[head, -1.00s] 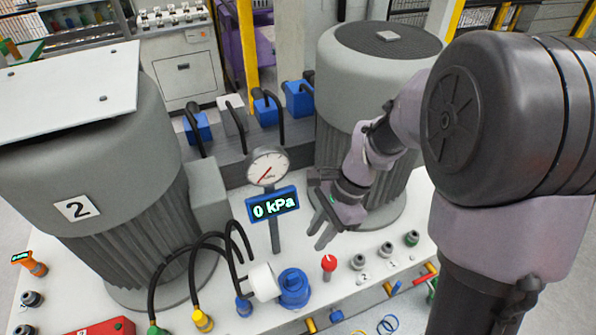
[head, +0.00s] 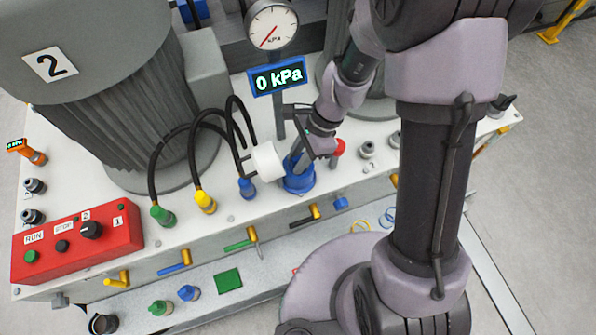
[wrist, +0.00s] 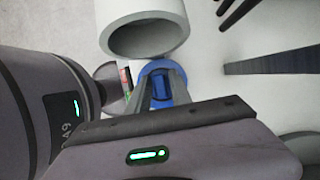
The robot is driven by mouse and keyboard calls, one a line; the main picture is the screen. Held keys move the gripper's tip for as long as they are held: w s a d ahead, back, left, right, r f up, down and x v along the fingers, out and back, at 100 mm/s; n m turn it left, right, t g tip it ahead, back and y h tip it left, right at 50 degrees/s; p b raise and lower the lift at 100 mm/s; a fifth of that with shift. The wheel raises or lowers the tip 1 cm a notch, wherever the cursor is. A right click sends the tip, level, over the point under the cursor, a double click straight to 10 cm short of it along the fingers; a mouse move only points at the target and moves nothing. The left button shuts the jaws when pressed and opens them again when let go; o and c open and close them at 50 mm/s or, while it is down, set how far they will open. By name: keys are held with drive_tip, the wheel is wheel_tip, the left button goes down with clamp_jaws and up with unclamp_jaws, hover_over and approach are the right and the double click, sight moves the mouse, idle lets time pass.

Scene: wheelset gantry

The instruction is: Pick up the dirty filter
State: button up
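I see nothing that I can surely name as the dirty filter. A blue round housing (head: 299,178) stands upright on the white deck, with a white hollow cylinder (head: 266,161) lying sideways close against its left. My gripper (head: 296,162) points down over the blue housing. In the wrist view the two grey fingers of my gripper (wrist: 161,85) are apart, one on each side of a narrow blue part (wrist: 161,88) at the housing's middle. I cannot tell whether they touch it. The white cylinder's open end (wrist: 147,36) shows just beyond.
A gauge with a 0 kPa display (head: 277,77) stands behind my gripper. A red knob (head: 338,147) is close on the right. Black hoses (head: 193,150) with green, yellow and blue fittings stand left. A red control box (head: 77,241) is at the front left.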

clamp_jaws()
idle(1.4)
